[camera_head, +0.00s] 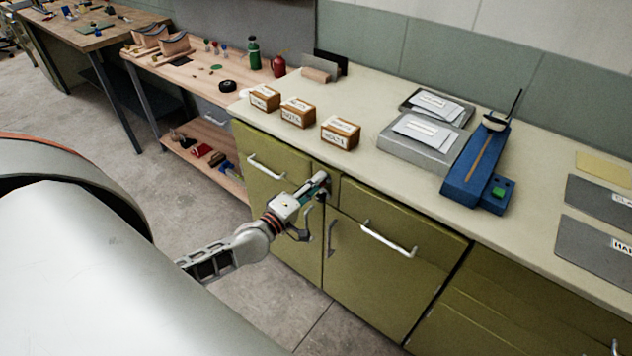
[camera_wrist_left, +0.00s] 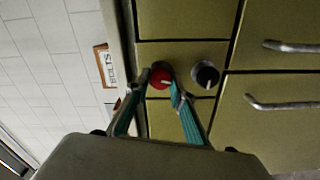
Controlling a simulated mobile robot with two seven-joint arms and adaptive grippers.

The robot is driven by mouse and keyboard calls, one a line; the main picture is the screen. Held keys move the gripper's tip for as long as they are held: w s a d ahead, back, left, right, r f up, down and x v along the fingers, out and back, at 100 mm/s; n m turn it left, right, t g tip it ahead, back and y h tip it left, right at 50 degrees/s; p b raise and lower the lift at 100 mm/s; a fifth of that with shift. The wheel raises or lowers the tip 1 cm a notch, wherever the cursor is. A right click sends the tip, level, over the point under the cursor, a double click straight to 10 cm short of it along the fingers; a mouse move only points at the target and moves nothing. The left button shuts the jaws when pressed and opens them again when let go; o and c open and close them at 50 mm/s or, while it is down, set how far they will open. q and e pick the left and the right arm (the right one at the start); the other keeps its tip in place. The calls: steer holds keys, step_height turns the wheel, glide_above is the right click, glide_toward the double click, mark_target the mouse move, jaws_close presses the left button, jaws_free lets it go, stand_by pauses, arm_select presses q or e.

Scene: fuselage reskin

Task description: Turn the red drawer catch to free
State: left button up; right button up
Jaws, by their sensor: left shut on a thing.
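The red drawer catch (camera_wrist_left: 160,77) is a round red knob with a pale pointer mark, on the green cabinet front (camera_wrist_left: 185,52). In the left wrist view it sits between the fingertips of my left gripper (camera_wrist_left: 163,82), which is shut on it. In the head view my left gripper (camera_head: 322,186) reaches the cabinet front below the counter edge and hides the red catch. A black knob (camera_wrist_left: 205,75) with a pale mark sits beside the red one, just clear of the fingers. My right gripper is not in view.
Drawer handles (camera_head: 388,239) and (camera_head: 266,167) stick out on both sides of my left gripper. The counter (camera_head: 375,110) above holds small labelled boxes (camera_head: 340,133), grey trays (camera_head: 425,150) and a blue device (camera_head: 475,170). The floor (camera_head: 190,230) at the left is clear.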

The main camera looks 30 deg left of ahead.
arm_select(q)
steer(key=shift+f+n, duration=0.1)
steer(key=shift+n, duration=1.4)
steer(key=o, duration=1.1)
steer(key=s, duration=1.2)
steer(key=shift+a, duration=0.45)
